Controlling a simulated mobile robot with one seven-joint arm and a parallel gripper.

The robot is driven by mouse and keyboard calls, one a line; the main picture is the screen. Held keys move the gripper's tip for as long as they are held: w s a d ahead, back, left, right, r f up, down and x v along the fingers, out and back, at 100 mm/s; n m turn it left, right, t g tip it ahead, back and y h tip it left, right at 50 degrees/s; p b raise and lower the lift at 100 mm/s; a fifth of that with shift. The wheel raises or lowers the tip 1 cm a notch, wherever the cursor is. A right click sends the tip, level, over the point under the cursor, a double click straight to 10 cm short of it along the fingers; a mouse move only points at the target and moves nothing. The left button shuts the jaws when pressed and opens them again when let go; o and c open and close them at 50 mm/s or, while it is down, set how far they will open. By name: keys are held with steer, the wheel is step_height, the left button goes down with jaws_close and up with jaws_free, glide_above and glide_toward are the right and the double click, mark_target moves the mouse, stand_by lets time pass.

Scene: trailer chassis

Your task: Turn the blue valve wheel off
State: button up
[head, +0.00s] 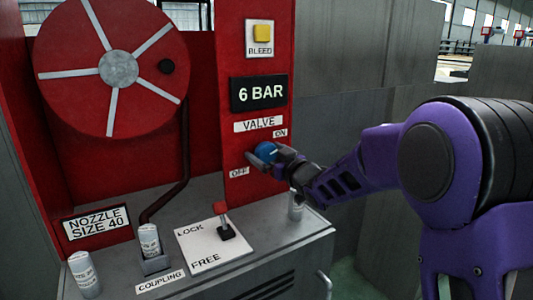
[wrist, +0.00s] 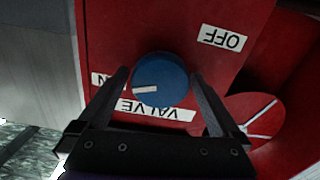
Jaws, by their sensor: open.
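The blue valve wheel (head: 267,152) is a round knob on the red panel, below the VALVE label (head: 258,125). The ON label (head: 280,133) is at its upper right and the OFF label (head: 239,172) at its lower left. In the wrist view the wheel (wrist: 160,80) sits between my fingertips, and its white mark points toward the partly hidden ON label (wrist: 108,80). The OFF label (wrist: 223,37) is at the upper right there. My gripper (wrist: 163,82) is open, with one finger on each side of the wheel. Contact cannot be told.
A red hose reel (head: 70,45) is at the left. A lever (head: 224,220) stands on the LOCK/FREE plate, and metal cylinders (head: 85,275) stand on the grey ledge below. A yellow BLEED button (head: 262,34) and a 6 BAR display (head: 259,93) are above the wheel.

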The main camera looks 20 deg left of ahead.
steer(key=c, duration=1.2)
steer(key=shift+c, duration=0.2)
